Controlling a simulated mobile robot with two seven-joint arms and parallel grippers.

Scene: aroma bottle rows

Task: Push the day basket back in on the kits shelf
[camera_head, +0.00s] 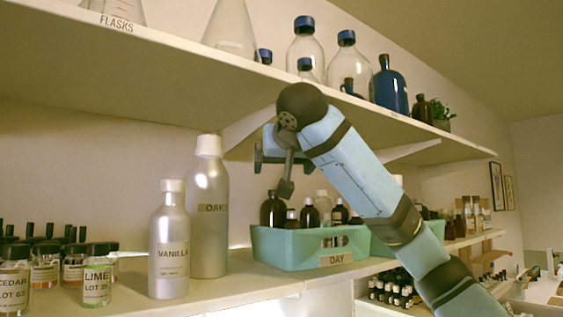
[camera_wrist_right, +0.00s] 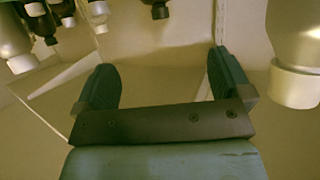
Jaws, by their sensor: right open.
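The day basket (camera_head: 290,250) is a teal open basket with a DAY label on its front, standing on the lower shelf (camera_head: 245,287). Its front wall is near the shelf's front edge. It holds several dark and clear bottles (camera_head: 272,210). My right gripper (camera_head: 272,172) is open and empty, above the basket's left part and apart from it. In the right wrist view the same gripper (camera_wrist_right: 165,82) has its two dark fingers spread with nothing between them. My left gripper is not in view.
Silver OAK (camera_head: 209,240) and VANILLA (camera_head: 169,255) bottles stand left of the basket. A second teal basket (camera_head: 430,229) is partly hidden behind my right arm. The upper shelf (camera_head: 200,55), with glassware, runs just above my gripper.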

